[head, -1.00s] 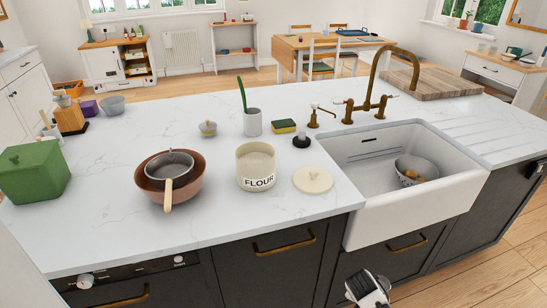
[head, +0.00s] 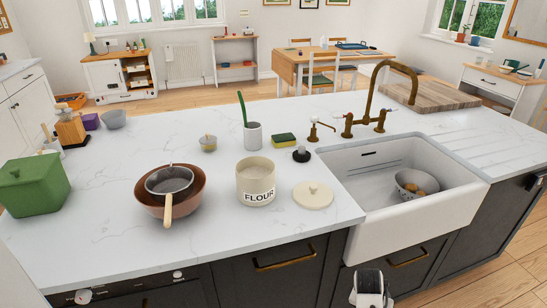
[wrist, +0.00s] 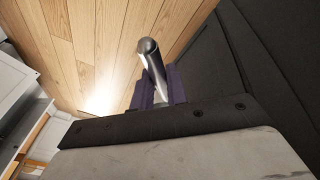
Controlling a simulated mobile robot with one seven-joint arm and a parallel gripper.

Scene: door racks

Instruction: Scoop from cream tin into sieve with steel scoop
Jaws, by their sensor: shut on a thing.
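The cream tin (head: 256,193), marked FLOUR, stands upright and open on the white counter in the head view. Its cream lid (head: 313,195) lies flat to its right. The sieve (head: 167,181), grey with a wooden handle, rests in a brown bowl (head: 190,207) left of the tin. My gripper (wrist: 160,92) is shut on the steel scoop (wrist: 150,54) in the wrist view. Only a shiny rounded length of the scoop shows, above wooden floor. A white and black part of my arm shows at the head view's bottom edge, in front of the island.
A white sink (head: 405,230) with a grey colander (head: 411,184) is right of the lid. A brass tap (head: 370,100), sponge (head: 283,140) and utensil pot (head: 253,136) stand behind. A green box (head: 33,183) is at the left. Dark cabinet fronts (head: 270,268) drop below the counter edge.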

